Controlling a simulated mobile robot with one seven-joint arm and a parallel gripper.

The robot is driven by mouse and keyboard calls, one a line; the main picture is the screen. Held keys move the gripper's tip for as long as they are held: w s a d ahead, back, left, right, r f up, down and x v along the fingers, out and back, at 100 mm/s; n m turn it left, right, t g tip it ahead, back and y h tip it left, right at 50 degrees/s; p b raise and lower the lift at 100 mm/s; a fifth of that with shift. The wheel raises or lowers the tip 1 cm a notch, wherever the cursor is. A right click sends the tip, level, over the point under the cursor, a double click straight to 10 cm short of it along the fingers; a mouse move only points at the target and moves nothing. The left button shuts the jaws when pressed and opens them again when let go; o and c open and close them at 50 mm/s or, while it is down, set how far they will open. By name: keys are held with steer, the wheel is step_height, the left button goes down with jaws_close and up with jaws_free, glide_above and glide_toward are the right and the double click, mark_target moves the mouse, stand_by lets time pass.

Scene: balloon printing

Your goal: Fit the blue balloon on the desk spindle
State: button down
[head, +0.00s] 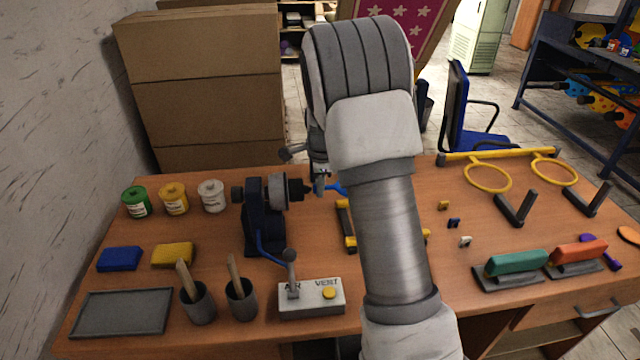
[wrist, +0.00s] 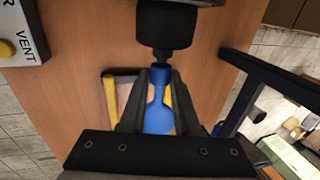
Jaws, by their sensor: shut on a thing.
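The blue balloon (wrist: 157,112) is held between the two fingers of my gripper (wrist: 161,84) in the wrist view. Its neck points at the dark tip of the desk spindle (wrist: 163,25). The mouth of the neck is in line with the tip and right at it; I cannot tell whether it touches or goes over it. In the head view the spindle (head: 296,188) sticks out to the right from the black stand. A bit of the blue balloon (head: 337,188) shows there beside my arm, which hides most of my gripper.
The spindle's black stand (head: 262,225) is on the wooden desk (head: 235,335). A control box (head: 312,297) with a lever and a yellow VENT button is in front. Paint cans, sponges and brush cups are at left. Yellow hoops (head: 488,178) and stamps are at right.

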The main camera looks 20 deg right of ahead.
steer(key=shift+w+a, duration=0.15)
steer(key=shift+a, duration=0.4)
stand_by(0.4)
steer(key=c, duration=0.5)
jaws_free()
steer(key=shift+c, duration=0.2)
steer(key=shift+r, duration=0.15)
steer(key=p+v, duration=0.5)
steer(key=v, duration=0.3)
steer(key=shift+r+p, duration=0.35)
